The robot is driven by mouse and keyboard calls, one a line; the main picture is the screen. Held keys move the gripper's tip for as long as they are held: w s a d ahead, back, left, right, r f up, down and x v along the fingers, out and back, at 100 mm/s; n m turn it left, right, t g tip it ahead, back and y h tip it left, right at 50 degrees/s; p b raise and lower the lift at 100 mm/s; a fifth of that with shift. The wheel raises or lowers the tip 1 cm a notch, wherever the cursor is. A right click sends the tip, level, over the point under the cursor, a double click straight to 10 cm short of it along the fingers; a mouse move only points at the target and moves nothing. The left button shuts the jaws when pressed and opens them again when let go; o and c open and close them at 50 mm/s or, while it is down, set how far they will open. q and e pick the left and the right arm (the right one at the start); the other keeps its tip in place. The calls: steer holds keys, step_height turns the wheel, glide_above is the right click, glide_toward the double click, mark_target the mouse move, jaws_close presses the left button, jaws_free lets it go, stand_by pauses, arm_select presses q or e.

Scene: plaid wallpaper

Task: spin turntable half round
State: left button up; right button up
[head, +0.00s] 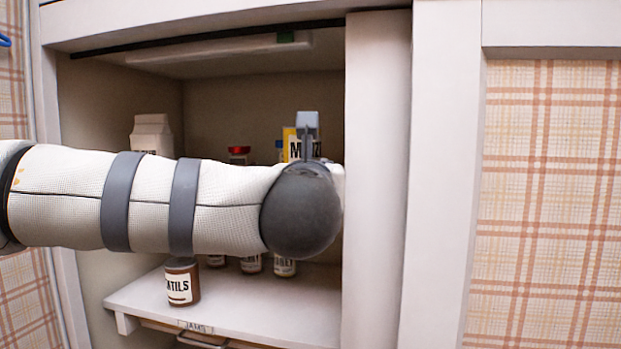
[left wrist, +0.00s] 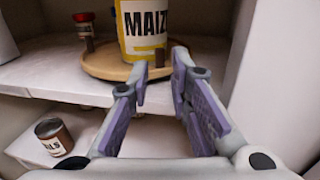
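The turntable, a round light-wood disc (left wrist: 105,67), sits on the upper shelf in the left wrist view; my arm hides it in the head view. A yellow container labelled MAIZ (left wrist: 146,30) stands on it and partly shows in the head view (head: 291,146). I cannot tell whether a fingertip touches the disc. My right gripper is in neither view.
A red-lidded jar (left wrist: 82,18) stands left of the yellow container. A white carton (head: 152,136) is at the cupboard's left. A brown jar (head: 182,283) and several others stand on the lower shelf (head: 250,305). A white panel (head: 376,200) bounds the opening on the right.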

arm_select(q)
steer(key=s, duration=0.6)
steer(key=shift+a, duration=0.4)
steer(key=shift+c, duration=0.4)
steer(key=shift+r, duration=0.15)
jaws_close()
steer(key=w+a+r+m+h, duration=0.1)
steer(key=a+r+m+h, duration=0.2)
steer(key=m, duration=1.2)
steer(key=w+a+r+m+h, duration=0.1)
steer(key=r+m+h, duration=0.35)
steer(key=m, duration=0.95)
steer(key=s+a+f+m+g+h+p, duration=0.1)
steer(key=a+f+m+g, duration=0.2)
steer(key=m, duration=1.3)
steer(key=s+a+f+m+g+h, duration=0.1)
steer(key=a+f+m+g+h, duration=0.3)
steer(key=m, duration=1.2)
steer(key=w+d, duration=0.3)
steer(key=w+d+t+y, duration=0.1)
steer(key=w+d, duration=0.2)
steer(key=w, duration=0.1)
steer(key=w+d+t+y+b, duration=0.1)
steer(key=w+d, duration=0.2)
steer(key=d, duration=0.1)
steer(key=shift+w+f, duration=0.3)
steer(key=shift+f, duration=0.1)
